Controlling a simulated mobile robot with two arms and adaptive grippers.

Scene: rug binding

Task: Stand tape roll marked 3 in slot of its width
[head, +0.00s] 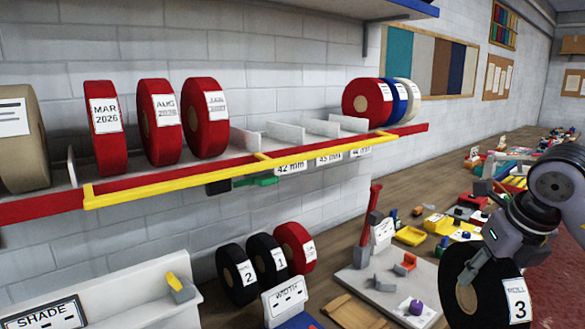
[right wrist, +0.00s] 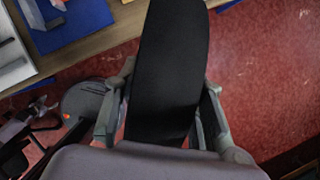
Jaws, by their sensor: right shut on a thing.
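The black tape roll marked 3 (head: 468,285) is at the lower right of the head view, its white label facing the camera. My right gripper (head: 482,252) is shut on it and holds it up, apart from the shelf. In the right wrist view the roll (right wrist: 166,70) stands edge-on between the two fingers (right wrist: 160,112). The shelf (head: 140,182) has upright dividers (head: 284,132) with empty slots between them. Width labels in mm (head: 291,167) hang below its yellow-marked front edge; the nearest reads 42 mm. My left gripper is not in view.
Red dated rolls (head: 107,128) stand left of the empty slots; red, blue and white rolls (head: 362,102) stand right of them. Black rolls marked 2 (head: 237,275) and 1 and a red roll stand below, behind a WIDTH sign (head: 286,299). Tools and parts crowd the bench (head: 345,250).

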